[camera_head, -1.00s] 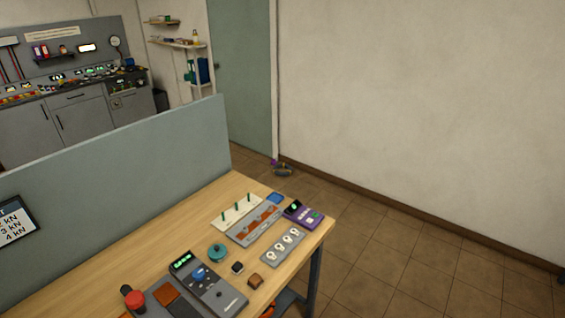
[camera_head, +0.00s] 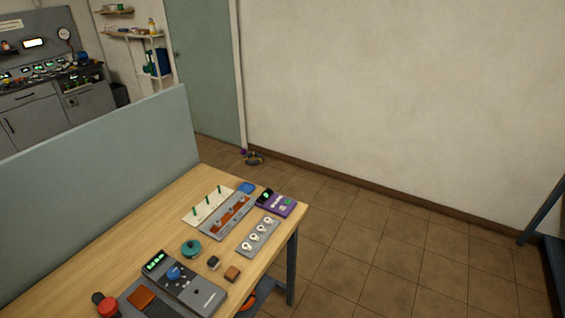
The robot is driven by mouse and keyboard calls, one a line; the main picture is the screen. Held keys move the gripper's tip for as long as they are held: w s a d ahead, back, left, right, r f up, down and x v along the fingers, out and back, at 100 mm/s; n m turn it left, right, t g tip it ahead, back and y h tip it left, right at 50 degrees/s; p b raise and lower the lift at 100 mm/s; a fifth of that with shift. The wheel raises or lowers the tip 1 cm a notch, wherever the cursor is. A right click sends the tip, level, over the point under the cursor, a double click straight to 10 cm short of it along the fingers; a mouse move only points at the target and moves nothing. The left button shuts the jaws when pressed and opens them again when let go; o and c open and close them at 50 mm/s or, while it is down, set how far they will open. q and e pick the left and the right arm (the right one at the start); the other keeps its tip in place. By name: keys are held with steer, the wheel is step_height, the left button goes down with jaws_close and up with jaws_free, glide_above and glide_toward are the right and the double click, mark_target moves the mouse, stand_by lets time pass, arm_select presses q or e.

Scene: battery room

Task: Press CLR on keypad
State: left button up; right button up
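No keypad with a readable CLR key can be made out. A small purple device (camera_head: 276,203) with a dark display and a green patch lies at the table's far right corner; its markings are too small to read. A grey device (camera_head: 184,284) with a green lit display and a blue knob lies nearer on the table; its lettering is also unreadable. Neither of my grippers is in view.
The wooden table (camera_head: 120,237) also bears a grey plate with several white round parts (camera_head: 258,237), a teal round part (camera_head: 191,249) and a red knob (camera_head: 107,305). A grey partition (camera_head: 100,140) stands behind it. Tiled floor (camera_head: 370,240) is free at right.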

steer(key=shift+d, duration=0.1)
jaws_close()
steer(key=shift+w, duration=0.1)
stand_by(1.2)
